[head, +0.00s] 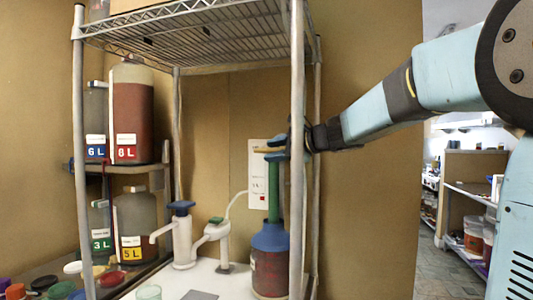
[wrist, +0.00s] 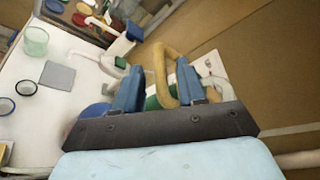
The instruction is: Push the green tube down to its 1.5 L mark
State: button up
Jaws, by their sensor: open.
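The green tube (head: 273,192) stands upright out of the blue shoulder of a bottle (head: 269,272) with dark red contents and a pale label. A tan loop handle (wrist: 160,62) sits at the tube's top; it also shows in the head view (head: 266,150). My gripper (wrist: 158,80) is open, its two blue fingers on either side of the handle. Whether they touch it I cannot tell. In the head view my gripper (head: 277,148) is at the tube's top, partly hidden by the rack post. Part of the green (wrist: 152,103) shows between the fingers. No 1.5 L mark is readable.
The rack's front post (head: 297,90) stands close to my gripper. A white card (head: 258,172) hangs behind the tube. Two white pumps (head: 183,240) (head: 222,240) stand left of the bottle. Labelled jugs (head: 132,115) fill shelves at left. A glass (wrist: 35,41) and grey square (wrist: 57,76) lie on the white surface.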

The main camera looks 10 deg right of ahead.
jog(key=shift+x, duration=1.5)
jog(key=shift+c, duration=0.4)
grip_shut()
jog(key=shift+f, duration=0.1)
